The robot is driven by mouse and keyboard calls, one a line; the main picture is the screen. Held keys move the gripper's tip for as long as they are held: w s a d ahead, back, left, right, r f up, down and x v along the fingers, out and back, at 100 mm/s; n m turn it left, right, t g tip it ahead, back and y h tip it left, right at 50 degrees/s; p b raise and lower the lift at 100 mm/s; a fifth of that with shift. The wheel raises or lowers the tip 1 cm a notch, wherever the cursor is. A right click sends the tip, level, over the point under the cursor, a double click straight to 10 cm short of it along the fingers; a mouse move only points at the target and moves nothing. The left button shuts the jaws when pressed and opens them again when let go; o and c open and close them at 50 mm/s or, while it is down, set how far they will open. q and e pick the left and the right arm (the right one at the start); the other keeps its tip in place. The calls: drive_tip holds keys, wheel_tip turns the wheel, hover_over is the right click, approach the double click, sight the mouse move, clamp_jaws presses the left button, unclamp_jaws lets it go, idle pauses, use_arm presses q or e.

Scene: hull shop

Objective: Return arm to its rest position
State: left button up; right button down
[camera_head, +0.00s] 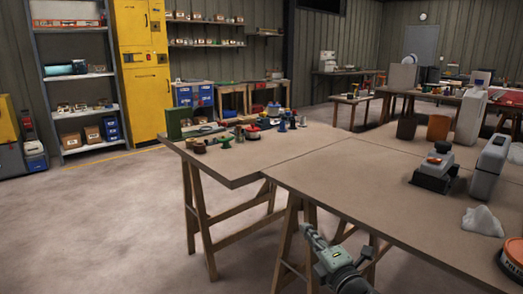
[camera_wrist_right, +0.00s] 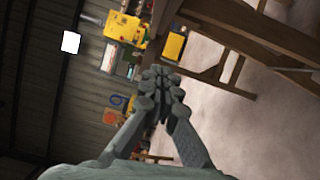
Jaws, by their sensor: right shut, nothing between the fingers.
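My right gripper (camera_head: 309,231) shows at the bottom of the head view, low in front of the near edge of the large brown table (camera_head: 330,185). It is beside and below the table top, apart from the things on it. In the right wrist view the same gripper (camera_wrist_right: 161,78) has its two grey fingers closed together with nothing between them. Behind them are a table's dark wooden legs and underside. My left gripper is in neither view.
A grey device on a black base (camera_head: 433,174), a grey bottle-like thing (camera_head: 488,165) and a crumpled white rag (camera_head: 482,221) stand on the table's right side. Small coloured parts crowd its far left. A yellow cabinet (camera_head: 148,95) stands behind. Floor at left is clear.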

drive_tip(key=s+d+f+m+g+h, duration=0.3)
drive_tip(key=s+d+f+m, duration=0.3)
drive_tip(key=f, duration=0.5)
drive_tip(key=s+d+f+m+g+h, duration=0.3)
drive_tip(key=s+d+f+m+h, duration=0.15)
drive_tip(key=s+f+m, duration=0.4)
drive_tip(key=s+d+f+m+g, duration=0.2)
drive_tip(key=s+f, duration=0.5)
drive_tip(key=s, duration=0.4)
drive_tip(key=s+d+f+m+g, duration=0.2)
drive_tip(key=s+f+m+g, duration=0.3)
drive_tip(key=s, duration=0.6)
wheel_tip(320, 180, down, 2)
drive_tip(key=shift+d+f+g, duration=0.15)
drive_tip(key=shift+f+g, duration=0.05)
drive_tip(key=shift+g, duration=0.5)
